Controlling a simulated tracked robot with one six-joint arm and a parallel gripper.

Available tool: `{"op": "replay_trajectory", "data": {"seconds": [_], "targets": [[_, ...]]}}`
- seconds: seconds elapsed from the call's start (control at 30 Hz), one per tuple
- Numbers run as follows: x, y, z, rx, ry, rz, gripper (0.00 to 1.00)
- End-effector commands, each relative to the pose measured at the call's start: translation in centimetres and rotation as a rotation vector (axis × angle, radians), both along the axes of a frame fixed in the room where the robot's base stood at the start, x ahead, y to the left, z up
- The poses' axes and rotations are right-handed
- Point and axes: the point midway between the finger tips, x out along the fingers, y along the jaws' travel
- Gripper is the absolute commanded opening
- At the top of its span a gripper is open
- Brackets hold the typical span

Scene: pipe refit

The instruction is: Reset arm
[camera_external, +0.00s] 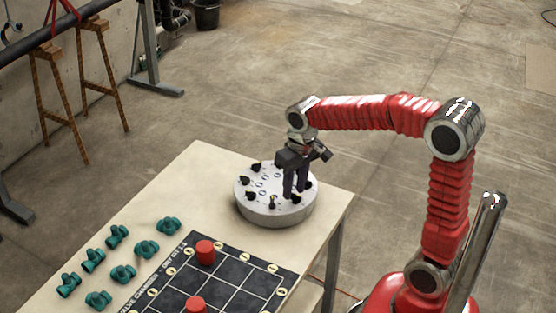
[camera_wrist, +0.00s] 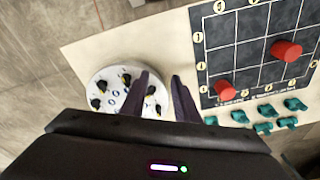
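My arm reaches left from its red base, and my gripper (camera_external: 295,191) points down over the right part of a white round disc (camera_external: 268,213) on the table. In the external view its two dark fingers stand apart with nothing visible between them. In the wrist view the fingers of my gripper (camera_wrist: 161,77) are also apart and empty, with the left one overlapping the edge of the white disc (camera_wrist: 96,83). The disc carries several black knobs. Whether the fingertips touch the disc cannot be told.
The table (camera_external: 190,178) holds a black gridded board (camera_external: 232,268) with red cylinders on it (camera_external: 205,252) (camera_external: 195,304). Several teal valve pieces (camera_external: 123,274) lie left of the board. Trestles (camera_external: 95,85) and a black bucket (camera_external: 207,15) stand behind on open concrete floor.

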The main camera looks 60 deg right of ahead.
Motion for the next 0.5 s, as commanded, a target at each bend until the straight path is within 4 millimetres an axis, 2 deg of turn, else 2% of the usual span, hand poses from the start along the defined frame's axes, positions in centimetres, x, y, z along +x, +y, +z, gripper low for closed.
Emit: {"op": "replay_trajectory", "data": {"seconds": [0.1,0.5], "targets": [[-2.1,1.2,0.6,-0.013,-0.03,0.067,0.28],[-8.5,4.5,1.6,-0.054,-0.135,0.248,0.28]]}}
